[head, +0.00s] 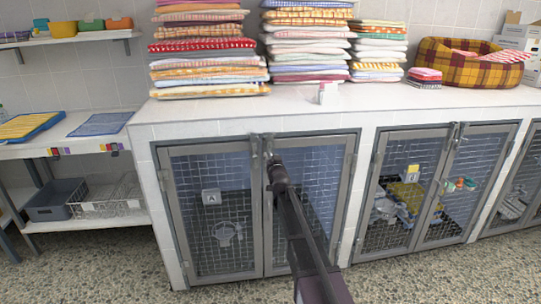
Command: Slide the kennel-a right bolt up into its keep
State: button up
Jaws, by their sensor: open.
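Kennel A (257,210) is a double-door mesh cage under the white counter, with an "A" plate (211,197) on its left door. Both doors look shut. Small bolt hardware shows at the top of the two meeting stiles, and the right bolt (268,145) is on the right door's stile. My gripper (272,160) is at the top of that stile, just below the bolt hardware. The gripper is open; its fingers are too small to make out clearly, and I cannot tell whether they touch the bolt. My arm hides part of the right door.
The white counter (330,116) overhangs the kennels and bears folded towel stacks (208,50) and a plaid pet bed (470,62). A second double-door kennel (425,190) stands to the right. A shelf with trays (70,135) stands at the left. The speckled floor in front is clear.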

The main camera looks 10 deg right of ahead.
jog(key=s, duration=0.8)
jog(key=shift+s, duration=0.15)
jog(key=s+a+f+n+g+y, duration=0.1)
jog(key=s+a+f+n+g, duration=0.1)
jog(key=s+f+g, duration=1.05)
jog(key=s+d+f+g+h, duration=0.1)
jog(key=s+f+g, duration=0.2)
jog(key=s, duration=0.8)
jog(key=s+d+f+g, duration=0.1)
jog(key=s+f+g, duration=0.2)
jog(key=s, duration=0.8)
notch_tip(320, 180, up, 25)
jog(key=p, duration=2.5)
